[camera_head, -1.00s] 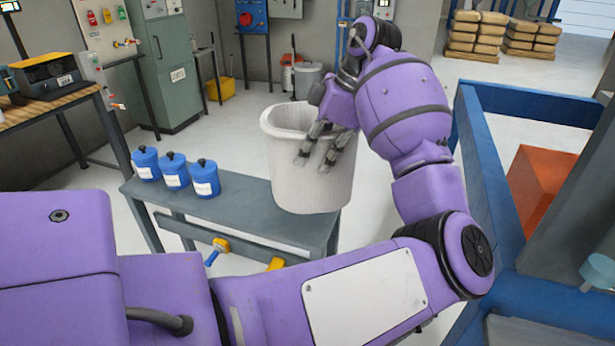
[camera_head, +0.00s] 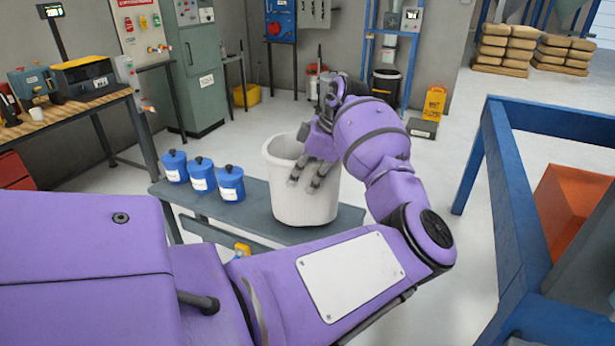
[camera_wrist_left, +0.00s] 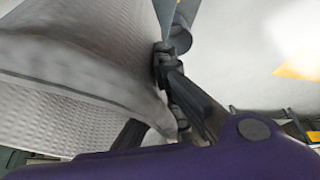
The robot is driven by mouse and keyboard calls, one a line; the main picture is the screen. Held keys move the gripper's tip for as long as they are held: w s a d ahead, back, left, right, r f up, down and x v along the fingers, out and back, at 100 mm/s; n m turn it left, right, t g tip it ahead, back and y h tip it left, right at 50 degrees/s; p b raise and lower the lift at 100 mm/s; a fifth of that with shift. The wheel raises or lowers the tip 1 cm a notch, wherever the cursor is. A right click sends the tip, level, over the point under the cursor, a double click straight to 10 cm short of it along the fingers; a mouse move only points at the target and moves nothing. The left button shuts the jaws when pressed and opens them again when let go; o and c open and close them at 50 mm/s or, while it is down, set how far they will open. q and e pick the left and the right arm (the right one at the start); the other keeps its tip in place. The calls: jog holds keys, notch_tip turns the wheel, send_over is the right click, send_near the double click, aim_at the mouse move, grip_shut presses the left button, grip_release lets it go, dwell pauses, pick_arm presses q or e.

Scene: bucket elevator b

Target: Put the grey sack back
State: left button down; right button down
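The grey sack (camera_head: 298,208) is a pale, open-topped, upright bag with a thick rim, over the right part of the grey bench (camera_head: 262,226). I cannot tell whether its base touches the bench top. My left gripper (camera_head: 307,177) is at the sack's near right side, just below the rim, and is shut on it. In the left wrist view the sack's woven wall and folded rim (camera_wrist_left: 80,85) fill the left side, between the dark fingers (camera_wrist_left: 152,100). My right gripper is out of view.
Several blue lidded pots (camera_head: 230,185) stand on the bench left of the sack. A blue frame (camera_head: 520,215) around an orange block (camera_head: 570,215) stands at the right. A yellow floor sign (camera_head: 434,103) and stacked brown sacks (camera_head: 505,48) are farther back. Open floor lies behind the bench.

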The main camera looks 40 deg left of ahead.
aim_at(303, 191)
pick_arm(q)
notch_tip(303, 191, down, 3)
jog(key=shift+a+r, duration=0.15)
jog(key=c, duration=2.4)
grip_release()
jog(key=shift+f, duration=0.3)
jog(key=o, duration=0.4)
jog(key=shift+s, duration=0.1)
